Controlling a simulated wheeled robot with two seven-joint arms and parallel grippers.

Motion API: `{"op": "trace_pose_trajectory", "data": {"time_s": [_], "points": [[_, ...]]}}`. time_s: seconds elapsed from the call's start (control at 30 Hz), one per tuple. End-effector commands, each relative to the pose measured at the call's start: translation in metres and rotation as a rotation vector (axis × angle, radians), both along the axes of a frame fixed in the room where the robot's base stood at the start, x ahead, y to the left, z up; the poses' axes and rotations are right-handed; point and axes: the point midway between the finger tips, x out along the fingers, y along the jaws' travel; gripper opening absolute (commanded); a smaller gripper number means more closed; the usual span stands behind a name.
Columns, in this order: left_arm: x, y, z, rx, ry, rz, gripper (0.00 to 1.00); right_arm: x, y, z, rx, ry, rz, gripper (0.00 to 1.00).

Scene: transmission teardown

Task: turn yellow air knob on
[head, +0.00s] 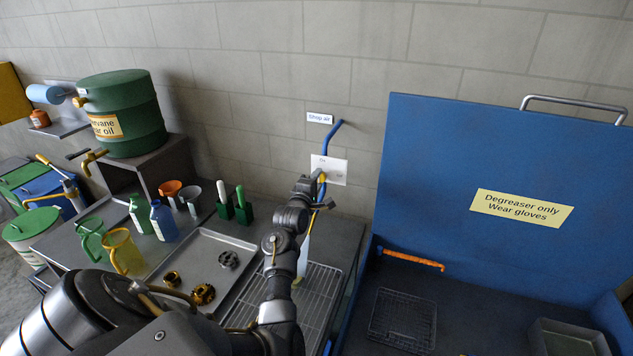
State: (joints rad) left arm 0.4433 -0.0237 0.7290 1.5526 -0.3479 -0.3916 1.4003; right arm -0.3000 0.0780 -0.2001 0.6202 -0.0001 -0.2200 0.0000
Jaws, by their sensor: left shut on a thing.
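The yellow air knob (322,178) is a small yellow piece on the blue shop air pipe (331,137) at the back wall, just below the "Shop air" sign (320,118). A white label plate (335,171) is behind it. My left gripper (316,180) reaches up to the knob from the front and is shut on it. The gripper's fingers and the wrist hide part of the knob, so its exact turn angle is hard to tell. My right gripper does not show.
A blue degreaser cabinet (424,150) with its lid up stands close on the right. A metal tray (207,247) with gear parts, a wire rack (318,300), bottles and jugs cover the bench below my arm. A green oil drum (130,125) stands at left.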

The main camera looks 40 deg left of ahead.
Motion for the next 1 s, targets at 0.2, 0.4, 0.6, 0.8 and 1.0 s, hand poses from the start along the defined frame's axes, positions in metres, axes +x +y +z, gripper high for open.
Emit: {"op": "trace_pose_trajectory", "data": {"time_s": [0.2,0.4,0.6,0.8,1.0], "points": [[0.000,0.000,0.001,0.000,-0.003,0.000,0.46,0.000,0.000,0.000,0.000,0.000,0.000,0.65],[0.000,0.000,0.001,0.000,-0.001,0.000,0.60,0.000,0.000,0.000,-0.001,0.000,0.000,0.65],[-0.001,0.000,0.000,0.001,-0.001,0.000,0.60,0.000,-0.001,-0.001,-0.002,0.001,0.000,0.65],[-0.019,-0.007,-0.003,0.002,-0.002,0.001,0.60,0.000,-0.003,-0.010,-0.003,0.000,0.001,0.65],[-0.056,-0.020,-0.004,0.002,0.001,0.001,0.60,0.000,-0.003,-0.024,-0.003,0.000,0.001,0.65]]}}
